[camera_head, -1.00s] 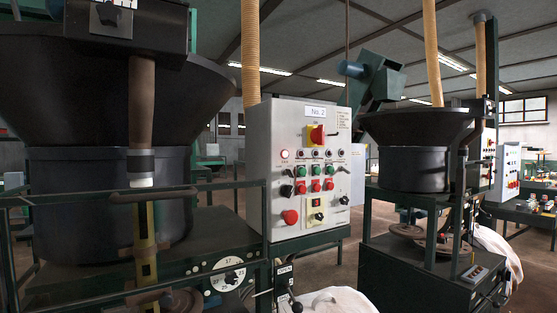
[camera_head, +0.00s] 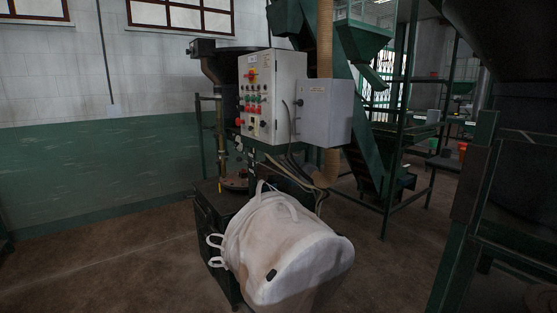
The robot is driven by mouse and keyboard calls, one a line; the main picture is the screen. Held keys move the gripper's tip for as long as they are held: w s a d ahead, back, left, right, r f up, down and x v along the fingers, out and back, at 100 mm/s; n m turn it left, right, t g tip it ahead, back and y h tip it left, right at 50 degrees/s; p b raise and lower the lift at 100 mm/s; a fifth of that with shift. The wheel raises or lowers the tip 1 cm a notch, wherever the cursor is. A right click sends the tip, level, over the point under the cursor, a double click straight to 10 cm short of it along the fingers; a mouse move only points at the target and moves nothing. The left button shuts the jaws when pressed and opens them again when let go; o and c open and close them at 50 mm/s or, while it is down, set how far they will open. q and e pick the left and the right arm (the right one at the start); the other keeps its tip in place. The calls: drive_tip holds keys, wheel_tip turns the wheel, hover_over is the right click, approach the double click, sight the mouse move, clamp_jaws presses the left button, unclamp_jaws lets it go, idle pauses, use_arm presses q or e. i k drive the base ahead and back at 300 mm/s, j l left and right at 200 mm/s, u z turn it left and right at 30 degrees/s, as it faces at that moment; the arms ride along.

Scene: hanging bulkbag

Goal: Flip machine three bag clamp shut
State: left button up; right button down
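A white bulk bag (camera_head: 290,250) bulges at the front of a dark machine (camera_head: 215,215), with white loops at its top and left side. A small dark piece (camera_head: 271,275) shows on the bag's front; I cannot tell what it is. The machine's control panel (camera_head: 255,97) has red and green buttons; its number is not readable. I cannot make out a bag clamp, or whether one is open or shut. The area where the bag meets the machine is partly hidden by the bag. Neither of my grippers is in view.
A grey box (camera_head: 325,112) hangs beside the panel, with cables and a tan hose (camera_head: 326,165) below. A green conveyor frame (camera_head: 375,160) stands behind. Another dark machine frame (camera_head: 475,210) fills the right edge. The floor (camera_head: 110,265) at the left is open.

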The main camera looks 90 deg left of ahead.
sight(238, 159)
drive_tip(key=u, duration=3.05)
drive_tip(key=i+u, duration=0.7)
drive_tip(key=i, duration=0.15)
drive_tip(key=i+l+u, duration=0.3)
drive_tip(key=i+j, duration=0.05)
drive_tip(key=i, duration=0.05)
